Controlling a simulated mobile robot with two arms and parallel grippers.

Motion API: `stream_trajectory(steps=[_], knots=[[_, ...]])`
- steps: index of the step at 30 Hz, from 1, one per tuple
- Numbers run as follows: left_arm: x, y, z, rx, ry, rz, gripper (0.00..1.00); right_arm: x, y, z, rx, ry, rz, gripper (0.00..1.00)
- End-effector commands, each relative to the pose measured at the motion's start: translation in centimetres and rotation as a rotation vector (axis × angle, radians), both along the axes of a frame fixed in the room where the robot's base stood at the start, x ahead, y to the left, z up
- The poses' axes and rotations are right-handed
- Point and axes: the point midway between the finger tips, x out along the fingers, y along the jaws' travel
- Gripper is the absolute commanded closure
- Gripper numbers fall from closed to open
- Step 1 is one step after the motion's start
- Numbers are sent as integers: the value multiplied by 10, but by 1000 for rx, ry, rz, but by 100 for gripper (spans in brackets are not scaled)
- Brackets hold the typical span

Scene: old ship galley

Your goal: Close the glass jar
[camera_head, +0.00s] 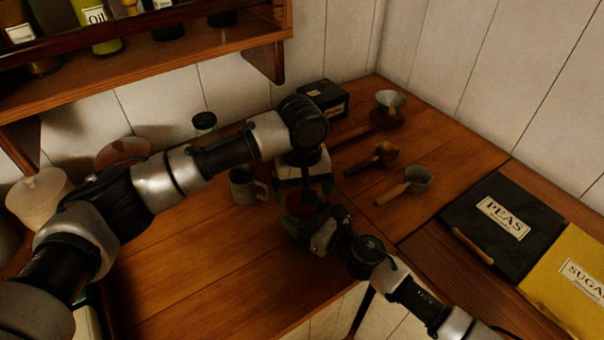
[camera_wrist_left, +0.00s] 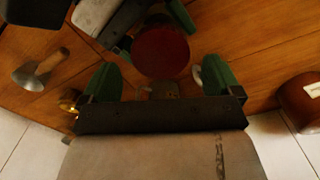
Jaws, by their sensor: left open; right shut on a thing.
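A dark red round thing (camera_wrist_left: 163,52), which I take for the glass jar or its lid, shows in the left wrist view. In the head view only a dim reddish part of it (camera_head: 299,203) shows between my grippers. My right gripper (camera_head: 316,218) is shut on it from the lower right, with its green fingers beside it. My left gripper (camera_head: 303,188) points down just above it, open, with its green fingers (camera_wrist_left: 160,85) apart. A small brownish piece (camera_wrist_left: 160,90) shows between the left fingers. Glass and lid cannot be told apart.
A grey mug (camera_head: 243,186) stands just left of the grippers. A scoop (camera_head: 410,184), a wooden-handled tool (camera_head: 374,158), a grinder (camera_head: 388,108) and a dark box (camera_head: 324,98) are behind and right. Dark PEAS (camera_head: 503,220) and yellow SUGAR (camera_head: 575,285) containers stand right. The front counter (camera_head: 210,270) is clear.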

Motion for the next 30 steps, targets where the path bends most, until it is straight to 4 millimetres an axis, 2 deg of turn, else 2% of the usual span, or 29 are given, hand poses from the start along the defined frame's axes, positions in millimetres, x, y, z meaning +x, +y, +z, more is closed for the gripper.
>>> stream_trajectory(steps=[6, 17, 27, 30], knots=[[0, 0, -24, 1, 0, 2, 7, 0, 0, 0, 1, 1, 0, 93], [0, 0, -28, 0, -1, 2, 7, 0, 0, 0, 1, 1, 0, 93], [0, 0, -28, 0, -1, 1, 57, 0, 0, 0, 1, 1, 0, 93], [0, 0, -28, -1, 0, -10, 57, 0, 0, 0, 0, 0, 0, 93]])
